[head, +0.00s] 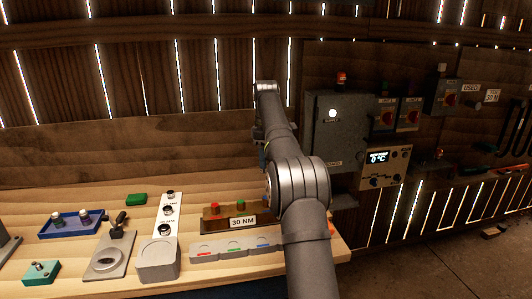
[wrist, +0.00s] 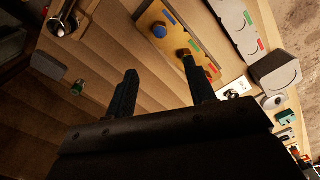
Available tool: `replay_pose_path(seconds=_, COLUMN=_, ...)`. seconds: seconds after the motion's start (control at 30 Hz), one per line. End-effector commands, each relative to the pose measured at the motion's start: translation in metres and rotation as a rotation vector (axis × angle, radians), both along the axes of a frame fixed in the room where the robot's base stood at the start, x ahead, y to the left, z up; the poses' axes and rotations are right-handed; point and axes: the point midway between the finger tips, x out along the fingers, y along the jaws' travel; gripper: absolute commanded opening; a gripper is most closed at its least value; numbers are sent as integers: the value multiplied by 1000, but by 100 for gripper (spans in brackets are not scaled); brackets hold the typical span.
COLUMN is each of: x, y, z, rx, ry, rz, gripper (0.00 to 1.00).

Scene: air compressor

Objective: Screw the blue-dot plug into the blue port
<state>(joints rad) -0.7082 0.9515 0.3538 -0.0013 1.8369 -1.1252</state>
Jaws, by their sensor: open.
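The brown block labelled 30 NM (head: 228,223) shows a red-topped piece (head: 213,207) and a green-topped piece (head: 240,206) in the head view; my arm hides its right end. In the wrist view the block (wrist: 150,15) carries a round piece with a blue top (wrist: 158,30) at its upper left end. I cannot tell whether this is the blue-dot plug or the blue port.
A grey strip with red, green and blue marks (head: 205,250) lies in front of the block. A blue tray (head: 62,235) with small cylinders, a grey stand (head: 108,258) and a white board with black knobs (head: 160,240) stand left. A control panel (head: 340,135) rises behind.

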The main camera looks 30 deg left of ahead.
Motion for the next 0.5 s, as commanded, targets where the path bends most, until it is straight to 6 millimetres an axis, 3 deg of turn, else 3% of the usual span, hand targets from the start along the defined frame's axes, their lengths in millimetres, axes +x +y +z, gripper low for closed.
replay_pose_path(seconds=0.2, x=0, y=0, z=12, rx=0, ry=-1, rz=0, gripper=50)
replay_pose_path(seconds=0.5, x=0, y=0, z=14, rx=0, ry=-1, rz=0, gripper=50)
